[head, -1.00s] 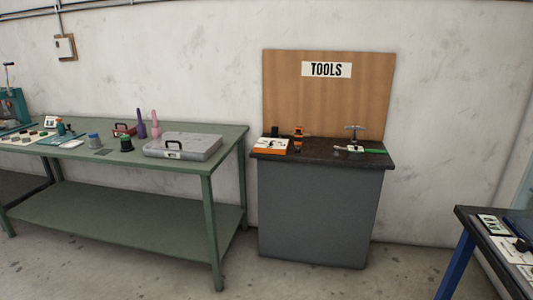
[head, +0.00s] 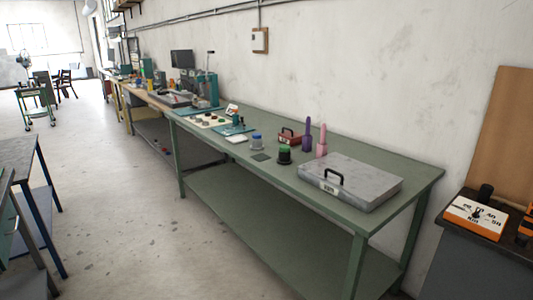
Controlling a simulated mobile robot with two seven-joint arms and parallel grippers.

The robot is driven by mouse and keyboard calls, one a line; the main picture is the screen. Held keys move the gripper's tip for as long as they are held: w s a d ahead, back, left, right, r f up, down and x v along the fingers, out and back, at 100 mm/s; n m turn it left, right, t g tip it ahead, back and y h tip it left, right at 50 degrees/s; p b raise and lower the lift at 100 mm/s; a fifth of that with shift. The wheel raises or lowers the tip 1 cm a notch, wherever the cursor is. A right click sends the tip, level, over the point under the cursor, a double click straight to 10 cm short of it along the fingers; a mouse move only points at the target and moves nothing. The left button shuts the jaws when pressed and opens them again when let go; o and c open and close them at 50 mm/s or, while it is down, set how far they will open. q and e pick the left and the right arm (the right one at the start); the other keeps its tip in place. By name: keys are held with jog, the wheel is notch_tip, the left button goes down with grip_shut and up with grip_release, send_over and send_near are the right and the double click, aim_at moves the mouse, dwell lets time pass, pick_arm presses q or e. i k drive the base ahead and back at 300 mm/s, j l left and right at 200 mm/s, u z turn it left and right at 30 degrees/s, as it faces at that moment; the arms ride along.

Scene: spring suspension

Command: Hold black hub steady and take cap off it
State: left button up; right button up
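A small black cylinder with a green top (head: 284,154) stands upright on the green workbench (head: 395,210). It looks like the black hub with a cap on it, but it is too small to be sure. A grey cylinder with a blue top (head: 256,141) stands to its left, apart from it. Neither of my grippers is in view.
A grey case (head: 355,182) lies at the bench's right end. Purple and pink bottles (head: 321,141), a red box (head: 289,137) and a dark flat pad (head: 261,157) are near the cylinders. Open floor (head: 130,220) lies left of the bench. A dark tool cabinet (head: 460,270) stands right.

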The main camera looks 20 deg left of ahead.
aim_at(284, 158)
jog(key=i+j+u, duration=0.15)
jog(key=i, duration=0.25)
jog(key=i+j+u, duration=0.35)
jog(key=i, duration=0.5)
jog(key=i+j+z, duration=0.6)
jog(key=j+z, duration=0.3)
